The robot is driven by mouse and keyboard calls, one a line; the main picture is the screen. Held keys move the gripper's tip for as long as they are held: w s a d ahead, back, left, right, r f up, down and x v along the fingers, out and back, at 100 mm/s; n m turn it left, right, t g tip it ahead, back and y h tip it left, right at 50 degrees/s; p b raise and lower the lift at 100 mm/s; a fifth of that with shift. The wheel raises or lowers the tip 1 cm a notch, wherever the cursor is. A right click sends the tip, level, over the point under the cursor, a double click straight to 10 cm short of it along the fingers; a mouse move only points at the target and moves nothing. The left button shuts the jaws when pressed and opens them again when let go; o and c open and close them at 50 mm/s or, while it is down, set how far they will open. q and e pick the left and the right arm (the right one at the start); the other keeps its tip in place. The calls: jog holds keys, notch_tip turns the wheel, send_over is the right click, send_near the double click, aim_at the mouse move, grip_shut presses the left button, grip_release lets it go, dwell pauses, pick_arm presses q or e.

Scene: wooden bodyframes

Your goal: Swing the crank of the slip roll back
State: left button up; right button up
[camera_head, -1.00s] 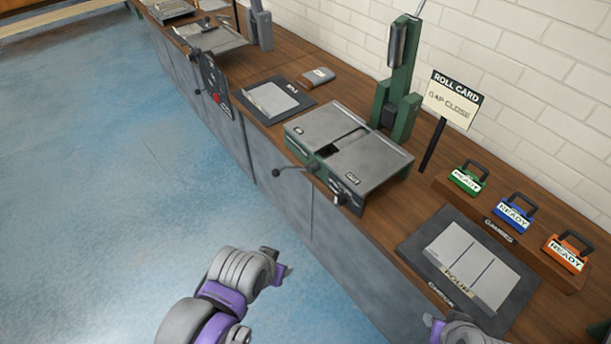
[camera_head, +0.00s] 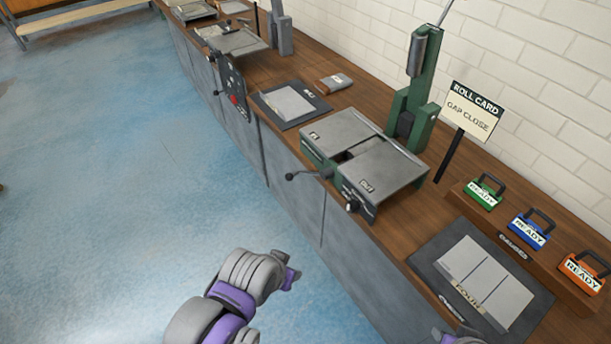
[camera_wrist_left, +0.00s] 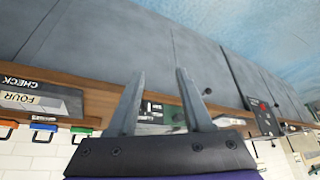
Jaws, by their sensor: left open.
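The slip roll (camera_head: 385,168) is a green machine with grey top plates on the wooden bench. Its crank (camera_head: 305,174) is a dark arm with a round knob, sticking out left over the bench's front edge. My left gripper (camera_head: 291,277) is in front of the bench, below the crank in the head view and apart from it. In the left wrist view, my left gripper (camera_wrist_left: 160,75) has its fingers spread with nothing held. The crank's dark knob (camera_wrist_left: 207,91) shows just right of the fingers there. My right gripper (camera_head: 452,336) is partly cut off at the bottom edge.
A roll card sign (camera_head: 470,110) reading "GAP CLOSE" stands behind the machine. Green (camera_head: 483,192), blue (camera_head: 530,229) and orange (camera_head: 585,270) READY blocks sit on a wooden rail. A dark mat (camera_head: 430,262) with grey plates lies at right. The floor (camera_head: 130,200) is clear.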

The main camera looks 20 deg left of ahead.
pick_arm(q)
jog(key=shift+o, duration=1.6)
jog(key=shift+w+d+f, duration=0.1)
jog(key=shift+w+f, duration=0.1)
jog(key=shift+f, duration=0.05)
jog(key=w+f+m+h+b, duration=0.1)
jog(key=w+f+h+b, duration=0.4)
jog(key=w, duration=0.4)
jog(key=m+t+h+b, duration=0.3)
jog(key=t+b, duration=0.8)
jog(key=b, duration=0.4)
send_near(289, 177)
jog(key=x, duration=0.7)
jog(key=f+x, duration=0.1)
jog(key=x, duration=0.2)
jog(key=shift+w+a, duration=0.25)
jog(key=shift+w, duration=0.25)
pick_arm(e)
notch_tip(289, 177, down, 23)
jog(key=s+g, duration=0.1)
jog(key=shift+s+f, duration=0.15)
jog(key=shift+s, duration=0.15)
